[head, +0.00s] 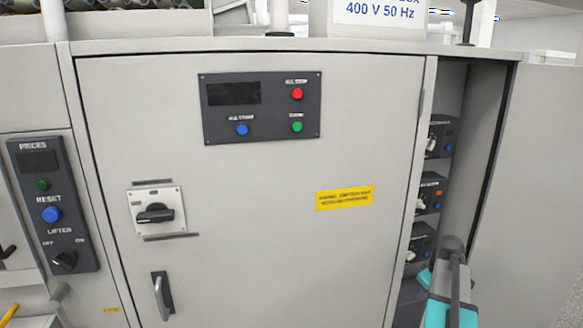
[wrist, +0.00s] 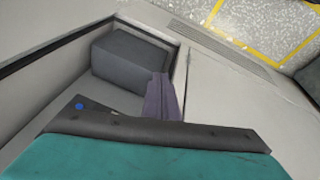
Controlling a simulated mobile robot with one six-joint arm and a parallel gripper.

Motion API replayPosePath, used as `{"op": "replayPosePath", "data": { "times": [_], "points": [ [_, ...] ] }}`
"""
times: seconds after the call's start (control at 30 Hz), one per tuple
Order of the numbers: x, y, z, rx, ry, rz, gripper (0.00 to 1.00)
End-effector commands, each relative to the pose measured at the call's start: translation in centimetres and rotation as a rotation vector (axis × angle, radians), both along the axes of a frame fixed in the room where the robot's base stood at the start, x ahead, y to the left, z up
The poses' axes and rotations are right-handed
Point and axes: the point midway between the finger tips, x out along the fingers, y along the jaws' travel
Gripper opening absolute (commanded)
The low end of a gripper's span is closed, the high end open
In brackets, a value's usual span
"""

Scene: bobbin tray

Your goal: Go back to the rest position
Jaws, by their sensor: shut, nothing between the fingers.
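My gripper (wrist: 161,80) shows in the wrist view as dark grey-purple fingers close together. They are shut with nothing between them. They point toward a dark grey box (wrist: 130,65) in a pale recess; I cannot tell whether they touch it. In the head view, teal and grey parts of my arm stand at the lower right, in front of the cabinet's open narrow bay. The fingertips cannot be made out there.
A grey cabinet (head: 250,240) fills the head view, with a button panel (head: 222,122), a rotary switch (head: 154,215) and a door handle (head: 160,296). Several dark devices (head: 429,190) sit stacked in the bay. A control box (head: 40,180) is at left. Yellow-lined floor (wrist: 250,30) shows beyond.

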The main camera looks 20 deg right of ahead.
Motion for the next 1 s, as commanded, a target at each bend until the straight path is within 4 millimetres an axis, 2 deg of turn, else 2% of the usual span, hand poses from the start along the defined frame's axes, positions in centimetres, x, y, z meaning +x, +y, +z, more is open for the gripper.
{"op": "replayPosePath", "data": {
  "times": [0.03, 0.2, 0.5, 0.77, 1.0],
  "points": [
    [0.9, 2.1, -1.8, 0.018, 0.018, 0.029, 0.0],
    [2.9, 8.1, -6.8, 0.066, 0.074, 0.103, 0.0],
    [3.9, 18.4, -14.8, 0.139, 0.178, 0.204, 0.0],
    [2.6, 26.9, -21.0, 0.188, 0.279, 0.268, 0.0],
    [-0.5, 34.2, -26.2, 0.221, 0.383, 0.311, 0.0]
  ]
}}
